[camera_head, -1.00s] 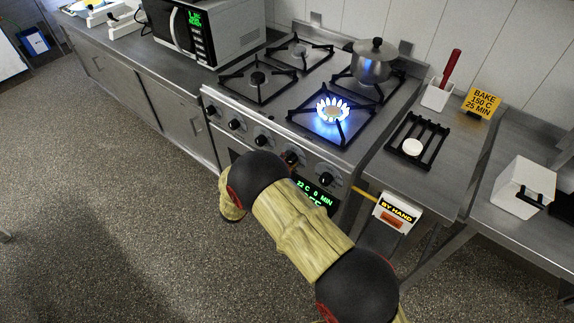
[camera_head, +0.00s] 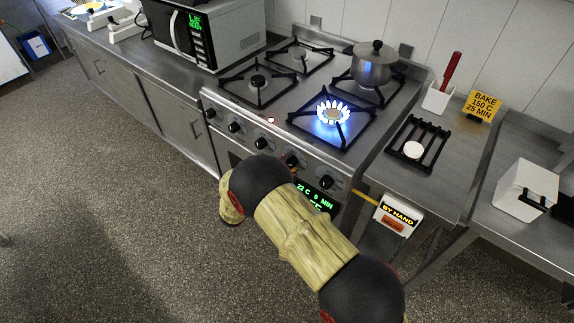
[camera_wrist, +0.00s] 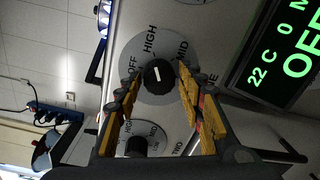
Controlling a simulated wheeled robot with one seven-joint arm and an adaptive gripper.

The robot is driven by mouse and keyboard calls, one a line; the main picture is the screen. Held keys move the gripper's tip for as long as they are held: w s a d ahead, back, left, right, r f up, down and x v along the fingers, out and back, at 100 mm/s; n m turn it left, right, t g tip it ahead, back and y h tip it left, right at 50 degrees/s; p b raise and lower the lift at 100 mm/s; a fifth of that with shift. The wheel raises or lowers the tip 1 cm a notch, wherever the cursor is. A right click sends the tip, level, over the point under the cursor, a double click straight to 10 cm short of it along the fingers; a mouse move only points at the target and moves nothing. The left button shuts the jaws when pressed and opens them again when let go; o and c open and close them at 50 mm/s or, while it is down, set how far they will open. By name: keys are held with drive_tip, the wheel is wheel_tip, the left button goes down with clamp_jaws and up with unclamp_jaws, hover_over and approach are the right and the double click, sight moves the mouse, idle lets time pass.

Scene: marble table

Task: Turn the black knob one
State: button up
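In the wrist view a round black knob (camera_wrist: 158,77) with a white mark sits on a grey dial printed OFF, HIGH and MID. My gripper (camera_wrist: 156,82) is open, with one finger on each side of this knob; I cannot tell whether either finger touches it. A second black knob (camera_wrist: 135,147) shows lower down between the fingers. In the head view a row of black knobs, such as this one (camera_head: 234,127), lines the stove front (camera_head: 222,133). My arm hides most of my gripper there.
The front right burner (camera_head: 333,112) has a blue flame. A lidded pot (camera_head: 372,68) stands on the back right burner. A green oven display (camera_head: 315,194) is beside my arm. A BY HAND box (camera_head: 398,215) is to the right.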

drive_tip(key=shift+o, duration=1)
drive_tip(key=v, duration=1.2)
drive_tip(key=shift+f, duration=0.1)
